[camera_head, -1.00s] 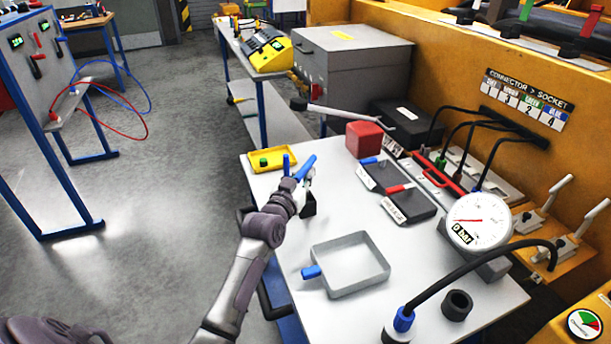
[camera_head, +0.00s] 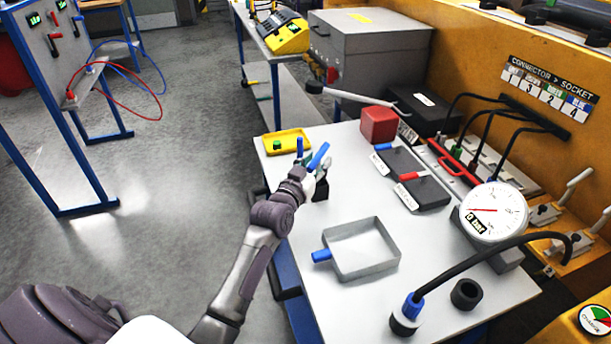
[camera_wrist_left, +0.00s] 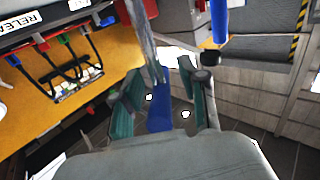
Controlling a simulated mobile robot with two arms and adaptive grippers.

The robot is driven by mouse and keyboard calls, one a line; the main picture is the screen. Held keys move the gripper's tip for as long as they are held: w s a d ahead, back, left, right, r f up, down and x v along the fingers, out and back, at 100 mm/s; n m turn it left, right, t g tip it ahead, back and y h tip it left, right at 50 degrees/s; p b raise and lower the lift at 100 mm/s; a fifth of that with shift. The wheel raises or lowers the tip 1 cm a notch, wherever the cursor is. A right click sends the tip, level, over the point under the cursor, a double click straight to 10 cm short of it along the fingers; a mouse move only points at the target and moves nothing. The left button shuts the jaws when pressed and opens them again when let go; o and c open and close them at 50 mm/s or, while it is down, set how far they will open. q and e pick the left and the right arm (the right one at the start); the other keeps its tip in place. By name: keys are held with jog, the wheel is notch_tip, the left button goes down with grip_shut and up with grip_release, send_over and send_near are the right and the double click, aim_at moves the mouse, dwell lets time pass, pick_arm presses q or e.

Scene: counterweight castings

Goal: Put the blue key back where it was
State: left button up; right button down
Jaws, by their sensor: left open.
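My left gripper (camera_head: 309,170) is over the far left part of the white table (camera_head: 305,228). Its two fingers stand apart in the left wrist view (camera_wrist_left: 158,98). A slanted blue bar (camera_head: 318,157) shows at the fingers, and an upright blue piece (camera_head: 300,147) shows just left of it. A blue strip (camera_wrist_left: 158,114) lies between the fingers in the wrist view; contact is unclear. A black box (camera_head: 396,160) has a blue tab (camera_head: 383,147), and another black box (camera_head: 424,193) has a red tab (camera_head: 412,176). Which blue piece is the key is unclear. My right gripper is out of view.
A yellow tray (camera_head: 301,134) with a green piece is just beyond the gripper. A grey tray (camera_head: 364,268) with a blue handle is nearer. A red block (camera_head: 379,124), a pressure gauge (camera_head: 493,212) and a black hose (camera_head: 470,262) stand to the right.

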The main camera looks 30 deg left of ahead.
pick_arm(q)
jog(key=s+b, duration=0.1)
jog(key=s, duration=0.9)
jog(key=shift+s+d, duration=0.15)
jog(key=shift+d, duration=0.15)
jog(key=shift+f, duration=0.1)
